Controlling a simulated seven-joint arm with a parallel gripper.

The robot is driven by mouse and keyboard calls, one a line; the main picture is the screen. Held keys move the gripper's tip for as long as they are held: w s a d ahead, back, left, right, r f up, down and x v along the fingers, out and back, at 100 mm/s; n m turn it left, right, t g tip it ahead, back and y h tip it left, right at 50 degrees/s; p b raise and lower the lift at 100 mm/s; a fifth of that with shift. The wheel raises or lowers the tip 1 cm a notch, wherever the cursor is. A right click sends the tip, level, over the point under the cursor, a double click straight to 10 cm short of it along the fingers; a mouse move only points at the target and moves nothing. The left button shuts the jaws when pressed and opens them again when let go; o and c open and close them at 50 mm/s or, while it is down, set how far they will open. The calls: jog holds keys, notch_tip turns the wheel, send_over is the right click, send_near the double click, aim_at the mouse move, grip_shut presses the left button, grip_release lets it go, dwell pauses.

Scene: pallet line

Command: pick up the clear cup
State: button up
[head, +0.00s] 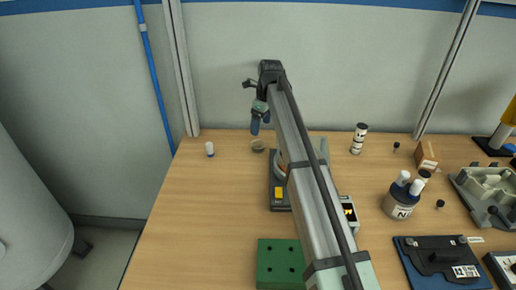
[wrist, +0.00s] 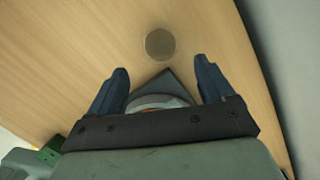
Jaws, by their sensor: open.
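A small round, see-through cup (head: 258,145) stands on the wooden table near the back edge, left of my arm. In the wrist view the cup (wrist: 160,44) is seen from above as a greyish disc, past the fingertips and roughly centred between them. My gripper (head: 256,127) is above the table close to the cup, with its blue fingers pointing down. In the wrist view my gripper (wrist: 161,67) is open, with its two dark blue fingers wide apart and nothing held between them.
A dark device (head: 279,194) with a yellow patch sits nearer, partly behind my arm. A small white-capped vial (head: 210,149) stands to the left. A black-and-white bottle (head: 358,139) stands right of the arm. A green block (head: 281,264) lies in front.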

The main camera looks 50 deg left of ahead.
aim_at(259, 141)
jog(key=f, duration=0.6)
jog(key=a+f, duration=0.1)
jog(key=f, duration=0.2)
jog(key=shift+s, duration=0.15)
jog(key=c, duration=1.1)
